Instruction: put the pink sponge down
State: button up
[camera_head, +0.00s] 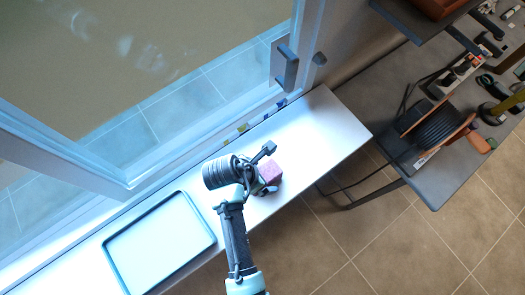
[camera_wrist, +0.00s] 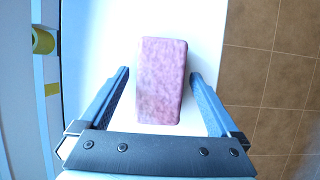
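The pink sponge (camera_head: 271,172) is on the white sill (camera_head: 325,135), near its right end, in the head view. In the wrist view the sponge (camera_wrist: 162,80) is a mottled pink block with its long side running up the picture. My gripper (camera_wrist: 160,73) has a finger on each side of it, with a narrow white gap showing at both sides. The fingers look open and not touching the sponge. In the head view my gripper (camera_head: 263,186) is at the sponge, and my wrist hides part of it.
A shallow tray with a dark rim (camera_head: 198,216) lies on the sill to the left. A window with a handle (camera_head: 286,66) borders the sill. Small coloured items line the window edge, including a yellow roll (camera_wrist: 42,40). A dark table (camera_head: 440,190) with tools stands at right.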

jog(key=shift+b, duration=0.55)
jog(key=b+v, duration=0.2)
jog(key=v, duration=1.1)
jog(key=shift+w+d+r, duration=0.25)
jog(key=shift+w+r, duration=0.05)
